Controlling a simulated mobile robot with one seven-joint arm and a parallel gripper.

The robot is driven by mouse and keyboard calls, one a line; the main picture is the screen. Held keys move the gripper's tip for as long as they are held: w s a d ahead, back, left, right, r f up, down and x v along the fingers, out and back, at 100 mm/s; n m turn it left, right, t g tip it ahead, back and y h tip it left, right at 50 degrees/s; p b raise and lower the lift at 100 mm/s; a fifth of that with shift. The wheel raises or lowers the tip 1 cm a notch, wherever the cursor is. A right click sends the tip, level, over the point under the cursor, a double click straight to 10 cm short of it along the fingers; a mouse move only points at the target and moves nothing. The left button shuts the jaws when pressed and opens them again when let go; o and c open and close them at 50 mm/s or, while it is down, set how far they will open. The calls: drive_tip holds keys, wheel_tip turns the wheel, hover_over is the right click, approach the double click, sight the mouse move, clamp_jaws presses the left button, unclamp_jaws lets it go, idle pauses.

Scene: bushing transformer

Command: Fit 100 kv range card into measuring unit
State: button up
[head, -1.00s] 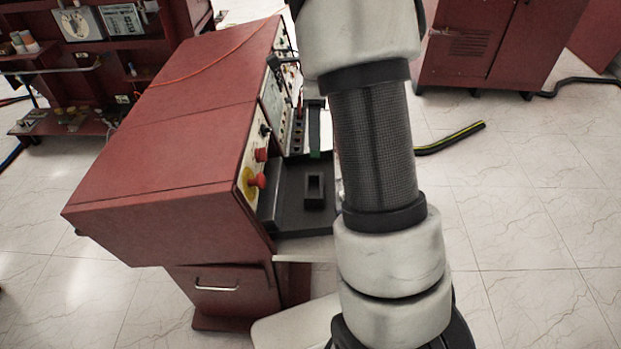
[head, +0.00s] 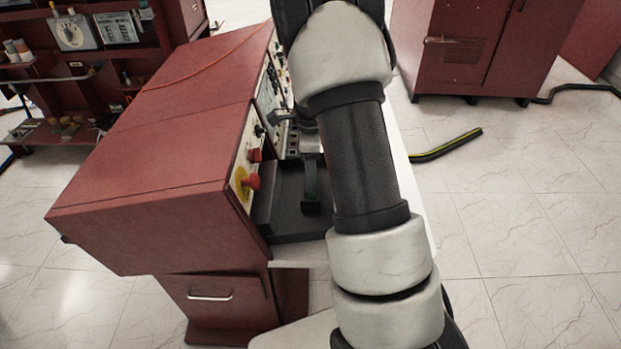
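The measuring unit is the long red console (head: 150,165) on the left, with a panel of knobs and a red button (head: 252,182) facing right. My gripper (head: 311,165) is over the black tray beside that panel, partly hidden by my arm. The card hides the dark rectangular slot block on the tray. I cannot tell whether the card touches the block or is above it.
The black tray (head: 290,222) sits on a pale shelf at the console's front. My arm covers the area to its right. A red cabinet (head: 480,50) stands at the back right, with a black-and-yellow hose (head: 447,146) on the floor.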

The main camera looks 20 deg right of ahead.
wheel_tip(320, 180, down, 2)
drive_tip(key=shift+f, duration=0.2)
drive_tip(key=o, duration=1.1)
drive_tip(key=shift+c, duration=0.2)
drive_tip(key=shift+r, duration=0.15)
